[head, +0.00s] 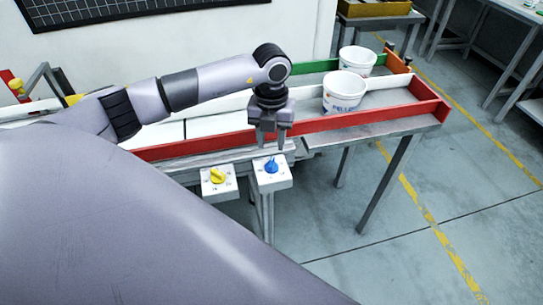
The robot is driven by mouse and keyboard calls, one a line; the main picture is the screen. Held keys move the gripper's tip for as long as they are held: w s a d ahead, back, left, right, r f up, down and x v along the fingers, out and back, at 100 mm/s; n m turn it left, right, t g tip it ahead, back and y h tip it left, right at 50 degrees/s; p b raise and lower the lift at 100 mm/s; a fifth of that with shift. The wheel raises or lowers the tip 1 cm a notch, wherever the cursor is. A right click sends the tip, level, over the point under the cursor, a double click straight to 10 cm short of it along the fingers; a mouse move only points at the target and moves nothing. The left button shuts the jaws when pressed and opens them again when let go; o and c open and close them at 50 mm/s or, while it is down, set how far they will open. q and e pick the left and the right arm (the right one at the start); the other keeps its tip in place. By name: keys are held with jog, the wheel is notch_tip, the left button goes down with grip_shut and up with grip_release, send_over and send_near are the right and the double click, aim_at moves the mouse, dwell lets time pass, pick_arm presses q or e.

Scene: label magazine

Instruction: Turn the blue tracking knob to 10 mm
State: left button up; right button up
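The blue tracking knob (271,166) sits on a small white box at the front of the machine, right of a yellow knob (218,176) on a similar box. Its scale marks are too small to read. My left gripper (270,143) comes in from the left and points down just above the blue knob. Its two fingers stand apart with a gap between them, and nothing shows in it. From this angle I cannot tell whether the fingertips touch the knob. My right gripper is not in view.
A conveyor with a red side rail (372,117) runs behind the knobs. Two white buckets stand on it, a nearer one (343,92) and a farther one (357,60). The floor (340,255) at the front right is clear. My own grey body covers the lower left.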

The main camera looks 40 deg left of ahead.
aim_at(271, 162)
pick_arm(q)
notch_tip(271, 162, down, 7)
jog(key=shift+r+p, duration=0.1)
jog(key=shift+p, duration=0.2)
grip_shut()
